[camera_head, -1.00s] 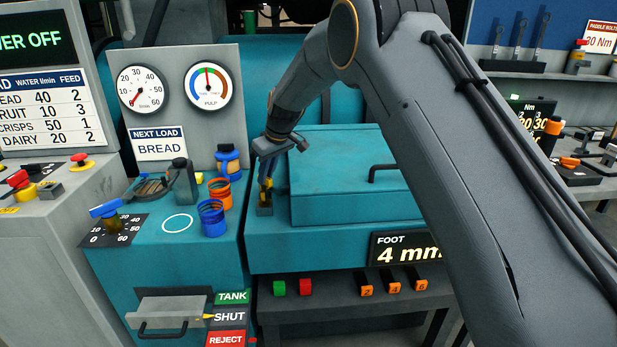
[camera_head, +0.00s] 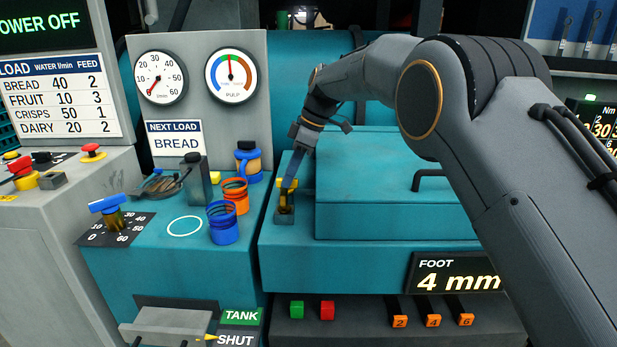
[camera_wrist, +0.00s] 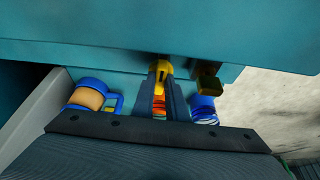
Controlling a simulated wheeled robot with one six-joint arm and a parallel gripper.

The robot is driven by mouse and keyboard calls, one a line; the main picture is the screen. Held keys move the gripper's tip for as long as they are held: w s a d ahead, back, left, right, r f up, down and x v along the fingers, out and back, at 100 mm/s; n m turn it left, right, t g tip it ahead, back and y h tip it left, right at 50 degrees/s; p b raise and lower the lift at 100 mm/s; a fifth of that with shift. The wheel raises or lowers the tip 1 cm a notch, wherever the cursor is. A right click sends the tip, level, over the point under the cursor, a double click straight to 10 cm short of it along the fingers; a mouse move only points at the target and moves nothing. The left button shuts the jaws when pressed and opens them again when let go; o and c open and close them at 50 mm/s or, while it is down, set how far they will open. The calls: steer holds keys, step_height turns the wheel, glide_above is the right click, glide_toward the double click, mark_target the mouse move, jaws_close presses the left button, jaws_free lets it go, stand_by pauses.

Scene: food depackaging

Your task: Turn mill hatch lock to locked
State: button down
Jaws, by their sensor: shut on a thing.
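The mill hatch lock (camera_head: 285,204) is a small yellow and dark latch at the left end of the teal mill body, beside the hatch. My gripper (camera_head: 288,188) reaches down to it from above and is shut on its yellow part. In the wrist view the yellow lock part (camera_wrist: 160,70) sits between the fingers of my gripper (camera_wrist: 163,92). The teal hatch (camera_head: 395,170) lies closed, with a dark handle on top. The fingers partly cover the lock, so I cannot tell its exact setting.
A blue-handled dial (camera_head: 108,208) is at the far left. Green and red buttons (camera_head: 327,310) are below. My arm spans the right side.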

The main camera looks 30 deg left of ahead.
mark_target(301, 190)
steer(key=shift+n, duration=0.3)
steer(key=c, duration=1.8)
jaws_free()
steer(key=shift+o, duration=0.2)
steer(key=shift+r, duration=0.1)
steer(key=b+v, duration=0.1)
steer(key=v, duration=0.6)
steer(key=shift+r, duration=0.25)
steer(key=shift+w, duration=0.1)
